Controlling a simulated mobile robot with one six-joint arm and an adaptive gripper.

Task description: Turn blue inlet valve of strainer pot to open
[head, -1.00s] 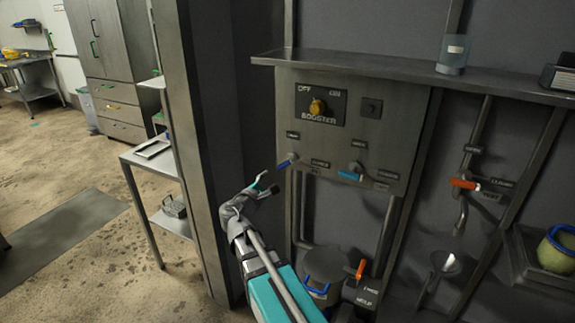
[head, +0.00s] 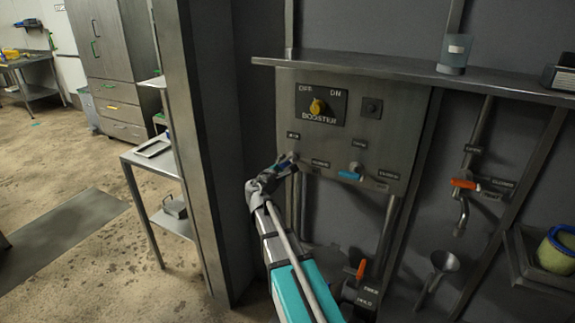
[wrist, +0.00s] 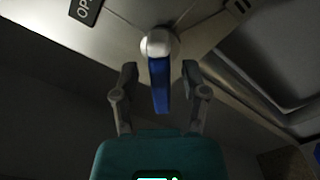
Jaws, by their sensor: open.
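The blue valve handle (wrist: 160,85) hangs from a pale round hub in the wrist view and lies between the two fingers of my gripper (wrist: 160,70). The fingers are open, with a gap on either side of the handle. In the head view my gripper (head: 284,164) is at the lower left of the grey panel (head: 334,140), at this left valve, and mostly hides its handle. A lighter blue handle (head: 350,175) sits further right on the panel. My arm hides most of the pot below the panel.
A shelf (head: 400,74) runs above the panel, with a yellow booster knob (head: 317,106) below it. Orange handles are at the right (head: 463,184) and low down (head: 361,269). A grey pillar (head: 190,150) stands left of my arm.

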